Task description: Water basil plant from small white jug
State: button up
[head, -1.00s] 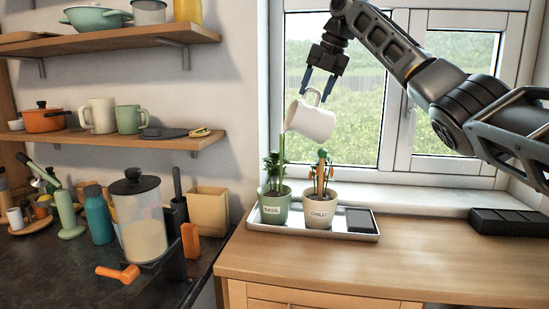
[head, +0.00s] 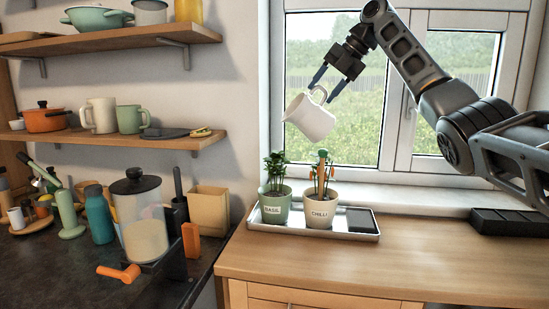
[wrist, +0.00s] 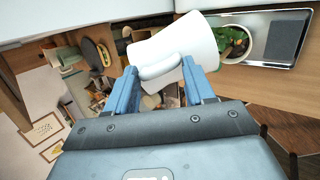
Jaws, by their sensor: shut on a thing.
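The small white jug (head: 312,118) is in the air above the two pots, its mouth tipped to the left. My gripper (head: 327,85) is shut on its handle from above right. In the wrist view the jug (wrist: 178,55) lies ahead of the gripper (wrist: 162,85), its handle between the blue fingers. The basil plant (head: 275,170) stands upright in a pale green pot labelled BASIL (head: 274,207), below and left of the jug. No stream shows at the jug's mouth. The jug's inside is hidden.
A cream CHILLI pot (head: 320,212) stands right of the basil on a grey tray (head: 345,236). The window (head: 360,130) is behind the jug. Shelves (head: 110,45) are on the left wall. The wooden counter (head: 400,262) at right is mostly clear.

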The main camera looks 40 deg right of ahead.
jog(key=shift+s+d+f+t+y, duration=0.1)
jog(key=shift+s+d+t+y, duration=0.2)
jog(key=shift+d, duration=0.1)
jog(key=shift+s+d+f+y, duration=0.1)
jog(key=shift+d+f+y, duration=0.15)
jog(key=shift+y, duration=0.05)
jog(key=s+d+f+m+t+y, duration=0.2)
jog(key=s+d+f+t+y, duration=0.2)
jog(key=d+f+t+y, duration=0.1)
jog(key=shift+s+d+t+y, duration=0.2)
jog(key=shift+d+t+y, duration=0.35)
jog(key=shift+d, duration=0.35)
